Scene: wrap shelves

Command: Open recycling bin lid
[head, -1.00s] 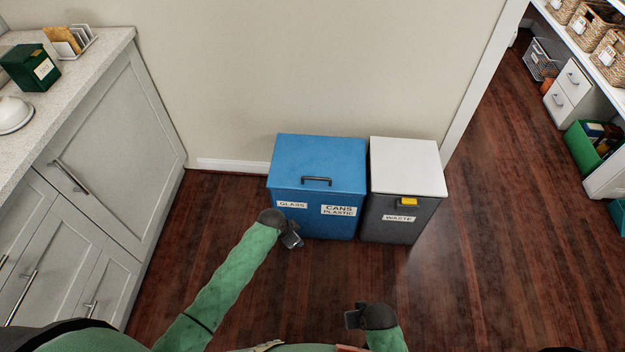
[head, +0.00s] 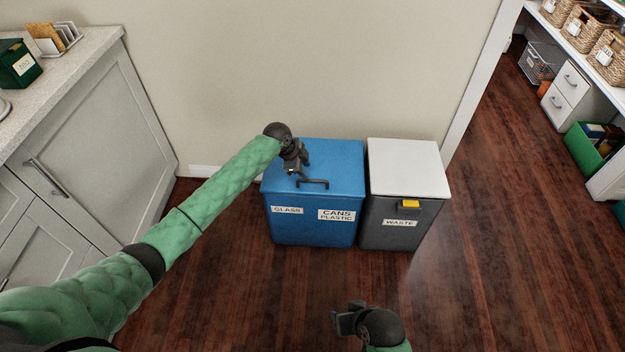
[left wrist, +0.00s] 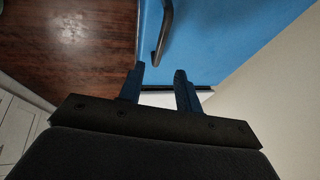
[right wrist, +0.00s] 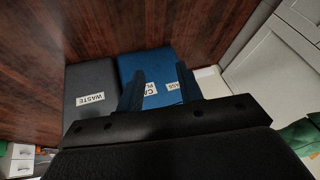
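The blue recycling bin (head: 312,222) stands against the wall with GLASS and CANS PLASTIC labels on its front. Its lid (head: 338,164) is closed and has a dark bar handle (head: 313,184) near the front edge. My left gripper (head: 298,165) is over the lid, just behind and left of the handle. In the left wrist view its fingers (left wrist: 160,82) are apart and empty, with the handle (left wrist: 164,30) ahead of them, not between them. My right gripper (head: 340,318) is low in front of the bins; in the right wrist view its fingers (right wrist: 160,90) are apart and empty.
A grey waste bin (head: 398,222) with a white lid (head: 405,167) stands close at the blue bin's right. A counter with cabinets (head: 85,140) is on the left. Pantry shelves (head: 590,50) are at far right. The wooden floor (head: 480,270) before the bins is clear.

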